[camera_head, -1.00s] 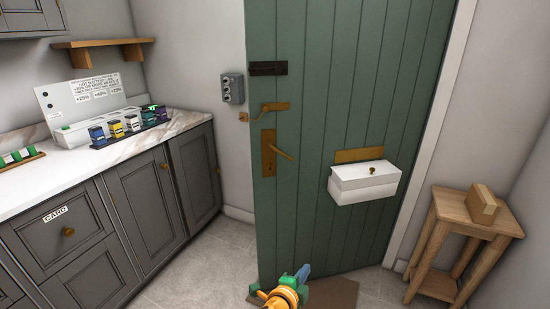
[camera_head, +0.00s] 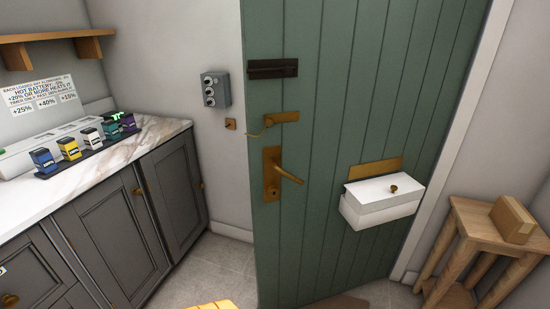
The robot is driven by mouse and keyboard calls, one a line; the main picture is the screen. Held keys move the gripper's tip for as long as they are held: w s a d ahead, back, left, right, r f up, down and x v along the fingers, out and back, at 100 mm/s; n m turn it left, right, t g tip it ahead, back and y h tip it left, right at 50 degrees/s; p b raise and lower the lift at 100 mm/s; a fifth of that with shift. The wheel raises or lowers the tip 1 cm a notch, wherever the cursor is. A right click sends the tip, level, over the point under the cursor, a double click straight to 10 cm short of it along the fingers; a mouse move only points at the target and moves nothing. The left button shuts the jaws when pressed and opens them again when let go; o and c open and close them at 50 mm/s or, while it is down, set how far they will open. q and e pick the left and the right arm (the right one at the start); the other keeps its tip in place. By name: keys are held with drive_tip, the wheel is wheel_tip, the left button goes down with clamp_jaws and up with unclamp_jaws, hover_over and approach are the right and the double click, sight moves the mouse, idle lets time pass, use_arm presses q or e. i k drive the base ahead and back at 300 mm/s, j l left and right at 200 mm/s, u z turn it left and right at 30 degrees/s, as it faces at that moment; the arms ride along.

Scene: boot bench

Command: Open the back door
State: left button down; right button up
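The green plank back door (camera_head: 335,190) fills the middle of the head view. Its lower left edge stands forward of the wall's skirting, so it looks swung partly toward me. A brass lever handle (camera_head: 284,178) on a backplate sits near its left edge, with the lever pointing right and slightly down. Above it are a brass chain fitting (camera_head: 281,118) and a dark bolt (camera_head: 273,69). A small brass keeper (camera_head: 230,124) is on the wall, apart from the door. Neither gripper can be made out in view, and nothing touches the door.
A white letter box (camera_head: 382,207) juts from the door. A wooden stool (camera_head: 470,245) bearing a box (camera_head: 512,219) stands right. Grey cabinets (camera_head: 110,225) with a marble counter (camera_head: 150,142) run along the left. An unclear orange piece (camera_head: 213,305) shows at the bottom edge.

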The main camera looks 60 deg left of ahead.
sight(372, 92)
drive_tip(key=j+z, duration=0.15)
drive_tip(key=j, duration=0.3)
drive_tip(key=j+z, duration=0.15)
drive_tip(key=j, duration=0.25)
drive_tip(key=k+j+z, duration=0.15)
drive_tip(key=j, duration=0.25)
drive_tip(key=k+j+z, duration=0.1)
drive_tip(key=j, duration=0.35)
drive_tip(key=k+j+z, duration=0.15)
drive_tip(key=j, duration=0.25)
drive_tip(key=j+z, duration=0.15)
drive_tip(key=j, duration=0.25)
drive_tip(key=k+j+z, duration=0.15)
drive_tip(key=j, duration=0.2)
drive_tip(key=k, duration=0.05)
